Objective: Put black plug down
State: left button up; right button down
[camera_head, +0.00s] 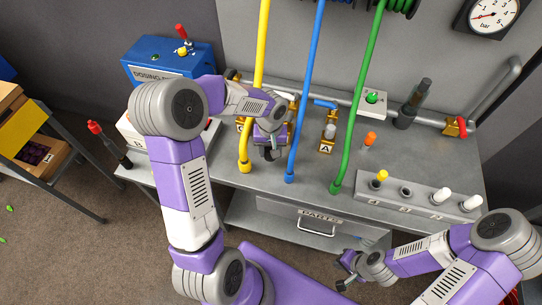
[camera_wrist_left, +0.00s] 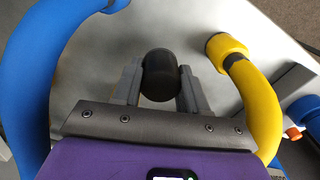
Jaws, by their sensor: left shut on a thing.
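The black plug (camera_wrist_left: 160,75) is held between the two grey fingers of my left gripper (camera_wrist_left: 162,88) in the left wrist view. In the head view my left gripper (camera_head: 271,153) points down over the grey bench between the yellow hose and the blue hose. The plug's dark end is mostly hidden by the gripper there, and I cannot tell if it touches the bench. My right gripper (camera_head: 343,272) is low in front of the drawer marked PARTS, with its fingers apart and nothing visible between them.
The yellow hose (camera_head: 262,60), blue hose (camera_head: 305,90) and green hose (camera_head: 358,100) hang to the bench (camera_head: 310,205). A grey block (camera_head: 420,197) with a yellow plug and white plugs stands at the right. A blue dosing box (camera_head: 165,62) stands at the back left.

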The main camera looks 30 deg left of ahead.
aim_at(271, 163)
pick_arm(q)
notch_tip(271, 163, down, 3)
jog(key=shift+f+b, duration=0.15)
jog(key=shift+b, duration=0.15)
jog(key=shift+w+f, duration=0.1)
jog(key=shift+f, duration=0.1)
jog(key=shift+f, duration=0.2)
jog(key=o, duration=1.2)
jog(key=shift+c, duration=0.2)
jog(key=shift+r, duration=0.15)
